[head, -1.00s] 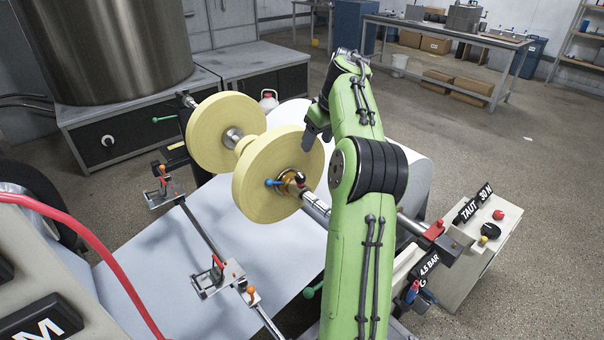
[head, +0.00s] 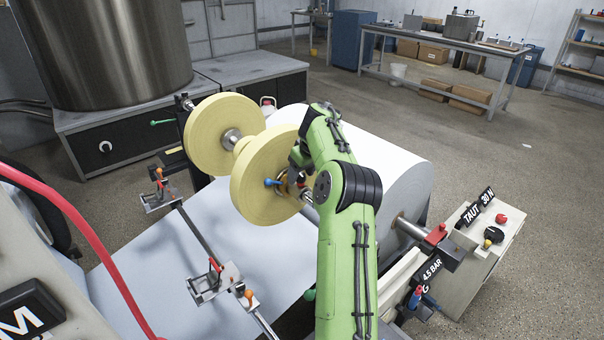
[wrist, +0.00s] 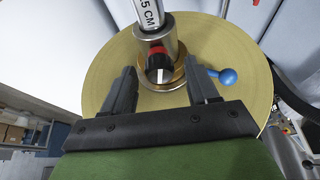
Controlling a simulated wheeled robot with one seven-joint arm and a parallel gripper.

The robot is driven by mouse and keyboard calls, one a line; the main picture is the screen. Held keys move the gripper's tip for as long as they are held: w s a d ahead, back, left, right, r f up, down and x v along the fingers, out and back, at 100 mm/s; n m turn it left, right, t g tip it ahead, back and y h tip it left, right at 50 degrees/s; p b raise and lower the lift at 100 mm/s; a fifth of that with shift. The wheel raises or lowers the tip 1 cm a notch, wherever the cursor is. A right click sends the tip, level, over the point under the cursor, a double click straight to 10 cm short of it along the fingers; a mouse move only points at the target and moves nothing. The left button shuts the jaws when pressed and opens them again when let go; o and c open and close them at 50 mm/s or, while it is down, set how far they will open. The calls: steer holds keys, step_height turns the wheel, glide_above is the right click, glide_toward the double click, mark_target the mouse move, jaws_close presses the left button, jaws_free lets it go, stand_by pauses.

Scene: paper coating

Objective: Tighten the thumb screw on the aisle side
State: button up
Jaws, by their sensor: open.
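The thumb screw (wrist: 158,56) shows in the wrist view as a small red and black knob with a pale front mark. It sits on the metal collar around the shaft, against the face of the near yellow roll (head: 262,195). My gripper (wrist: 161,80) is open, its two dark fingers on either side of the knob in the picture and apart from it. In the head view my gripper (head: 298,158) is close to the roll's hub. My arm and gripper mostly hide the knob there. A lever with a blue ball (wrist: 226,76) sticks out beside the collar; it also shows in the head view (head: 270,182).
A second yellow roll (head: 208,135) is farther along the shaft. A large white paper roll (head: 400,170) lies behind my arm. A rail with orange-knobbed clamps (head: 215,280) crosses the pale web at left. A control box (head: 485,250) stands at right.

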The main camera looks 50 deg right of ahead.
steer(key=c, duration=1)
steer(key=shift+c, duration=0.2)
